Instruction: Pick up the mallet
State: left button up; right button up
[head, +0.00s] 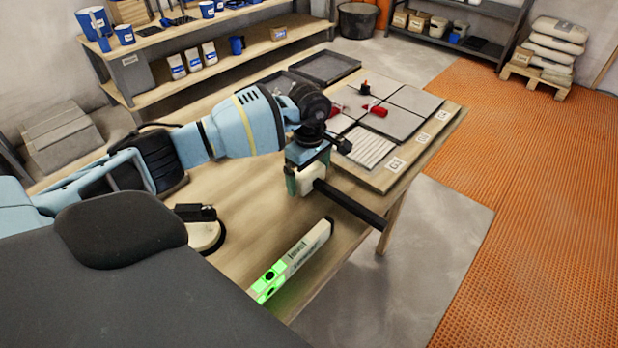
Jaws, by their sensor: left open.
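The mallet has a pale head (307,178) and a long black handle (350,204). It is at the middle of the workbench, with its handle pointing to the lower right toward the bench's right edge. My left gripper (308,170) is open, with its greenish fingers at the pale head, which shows between them. I cannot tell whether the fingers touch it. The gripper partly hides the head. My right gripper is not in view.
A board (388,182) with grey tiles (413,100) and a dark tray (325,67) are farther back.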

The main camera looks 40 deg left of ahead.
pick_arm(q)
jog(key=shift+r, duration=0.1)
jog(key=c, duration=1.4)
jog(key=shift+o, duration=0.2)
notch_tip(320, 180, up, 10)
jog(key=s+d+r+m, duration=0.1)
jog(key=s+d+m, duration=1)
jog(key=m, duration=0.6)
jog(key=shift+d+r, duration=0.25)
jog(key=shift+d, duration=0.9)
